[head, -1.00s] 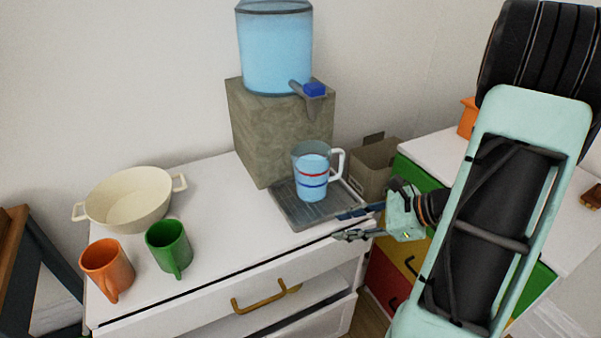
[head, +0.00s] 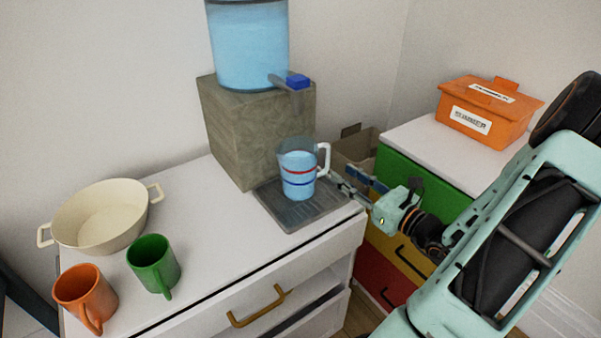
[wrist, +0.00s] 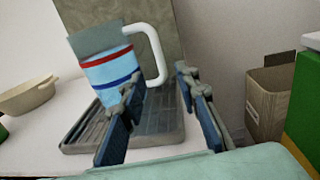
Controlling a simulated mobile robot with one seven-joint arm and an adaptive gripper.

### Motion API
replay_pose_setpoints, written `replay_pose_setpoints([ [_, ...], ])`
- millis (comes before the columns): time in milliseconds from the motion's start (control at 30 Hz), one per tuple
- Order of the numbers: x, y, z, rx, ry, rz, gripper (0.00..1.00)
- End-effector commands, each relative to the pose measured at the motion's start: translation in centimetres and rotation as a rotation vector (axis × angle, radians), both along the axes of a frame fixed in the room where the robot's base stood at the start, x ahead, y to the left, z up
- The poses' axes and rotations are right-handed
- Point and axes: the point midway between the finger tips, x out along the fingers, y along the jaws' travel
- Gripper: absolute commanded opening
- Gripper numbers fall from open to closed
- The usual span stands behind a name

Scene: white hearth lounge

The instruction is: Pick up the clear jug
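The clear jug (head: 297,178) stands upright on a grey slatted drip tray (head: 318,211), below the blue tap (head: 298,82) of the water dispenser. It holds blue water, has a red and a blue line around it, and its white handle (head: 325,160) points right. My gripper (head: 347,183) is just right of the jug, low over the tray's right side, with its fingers towards the handle. In the wrist view my gripper (wrist: 158,82) is open and empty; the jug (wrist: 108,72) is beyond the left finger and the handle is ahead between the fingertips.
A green mug (head: 152,264), an orange mug (head: 84,296) and a cream pot (head: 100,216) stand to the left on the white cabinet (head: 212,255). A stone block (head: 255,130) is behind the jug. An open cardboard box (head: 355,150) and coloured drawers (head: 410,172) are to the right.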

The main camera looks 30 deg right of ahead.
Motion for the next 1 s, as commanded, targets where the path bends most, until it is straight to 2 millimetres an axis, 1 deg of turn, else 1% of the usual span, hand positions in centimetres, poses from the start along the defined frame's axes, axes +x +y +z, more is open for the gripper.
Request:
replay_pose_setpoints([
  [33,0.8,0.2,-0.1,-0.001,0.000,0.003,0.29],
  [100,1.6,0.4,-0.1,-0.001,0.000,0.002,0.29],
  [267,2.7,0.6,-0.1,-0.001,0.001,0.001,0.29],
  [367,3.9,0.8,-0.1,-0.002,0.001,0.004,0.29],
  [500,6.1,1.2,0.0,-0.002,0.001,0.003,0.29],
  [600,7.1,1.4,0.0,-0.002,0.002,0.003,0.29],
  [700,7.4,1.4,0.0,-0.002,0.002,0.002,0.29],
  [867,7.4,1.4,0.1,-0.002,0.002,0.001,0.29],
  [900,7.4,1.4,0.1,-0.002,0.002,0.001,0.27],
  [1000,7.4,1.4,0.1,-0.002,0.003,0.001,0.16],
])
